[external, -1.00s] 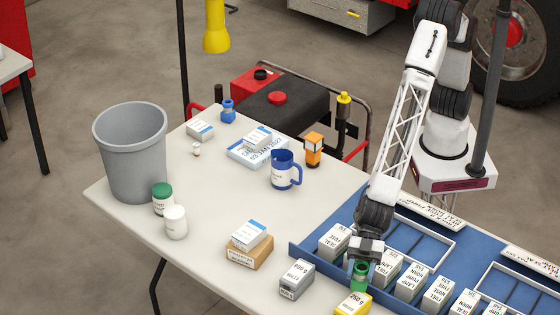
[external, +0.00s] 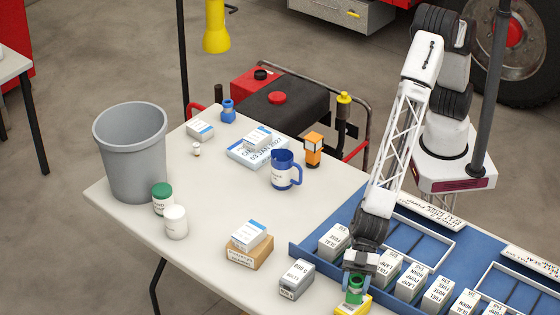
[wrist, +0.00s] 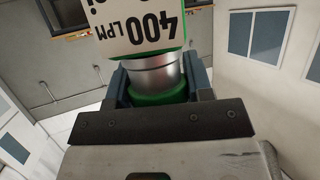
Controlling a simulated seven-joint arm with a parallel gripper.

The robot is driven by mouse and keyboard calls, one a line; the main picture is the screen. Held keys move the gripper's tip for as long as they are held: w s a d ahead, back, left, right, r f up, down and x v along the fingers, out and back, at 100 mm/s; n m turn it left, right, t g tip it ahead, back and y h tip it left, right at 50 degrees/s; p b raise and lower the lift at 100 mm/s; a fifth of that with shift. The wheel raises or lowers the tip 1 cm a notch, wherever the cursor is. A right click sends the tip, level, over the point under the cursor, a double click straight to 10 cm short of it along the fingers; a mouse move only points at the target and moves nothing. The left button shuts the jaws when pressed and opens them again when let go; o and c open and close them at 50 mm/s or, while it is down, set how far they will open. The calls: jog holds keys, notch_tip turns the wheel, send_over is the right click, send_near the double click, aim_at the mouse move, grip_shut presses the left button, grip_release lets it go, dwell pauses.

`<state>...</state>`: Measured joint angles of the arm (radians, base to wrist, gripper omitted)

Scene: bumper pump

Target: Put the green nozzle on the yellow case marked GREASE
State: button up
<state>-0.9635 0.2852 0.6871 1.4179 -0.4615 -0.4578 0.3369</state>
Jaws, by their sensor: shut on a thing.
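My gripper (external: 360,268) is shut on the green nozzle (external: 354,289) near the front edge of the table. In the wrist view the nozzle (wrist: 155,75) sits between the fingers, with a silver band, green parts and a label reading 400 LPM. The yellow case (external: 352,305) lies below the nozzle at the bottom of the external view, partly cut off by the picture edge. The nozzle overlaps the case's top in the picture; I cannot tell whether they touch. The case's marking is hidden or too small to read now.
A grey box (external: 296,280) stands left of the yellow case. A blue tray (external: 312,257) with several white boxes lies to the right and behind. A cardboard box (external: 244,257), a blue mug (external: 284,171) and a grey bin (external: 135,160) stand farther off. The table's middle is clear.

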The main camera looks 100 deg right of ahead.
jog(key=shift+f, duration=0.65)
jog(key=shift+f, duration=0.1)
jog(key=o, duration=1.1)
jog(key=shift+f, duration=0.1)
jog(key=shift+c, duration=0.2)
jog(key=shift+r, duration=0.2)
jog(key=v, duration=1.2)
jog(key=shift+f, duration=0.1)
